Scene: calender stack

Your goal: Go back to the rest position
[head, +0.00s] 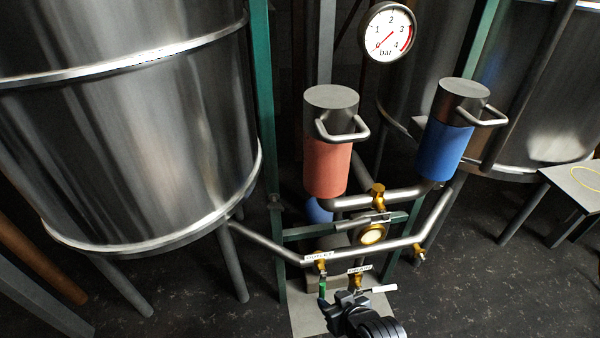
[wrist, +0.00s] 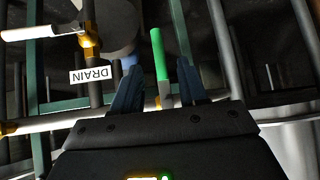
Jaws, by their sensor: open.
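My gripper (head: 342,298) is low in the middle of the head view, by the lower pipe. In the wrist view its two dark fingers (wrist: 158,85) are apart. A green valve handle (wrist: 158,53) shows in the gap between them; I cannot tell how deep it sits or whether a finger touches it. In the head view the green handle (head: 322,290) hangs down below the brass valve (head: 321,266) at the "OUTLET" label (head: 318,256). The drain valve's white handle (head: 383,289) points sideways to the right, beside the "DRAIN" label (wrist: 91,75).
A red filter (head: 326,165) and a blue filter (head: 445,150) with grey handled caps stand above the pipes. A gauge (head: 388,32) reads low. Steel tanks (head: 130,150) flank the green frame (head: 267,120). A small table (head: 575,185) is at the right. Dark floor lies open at lower right.

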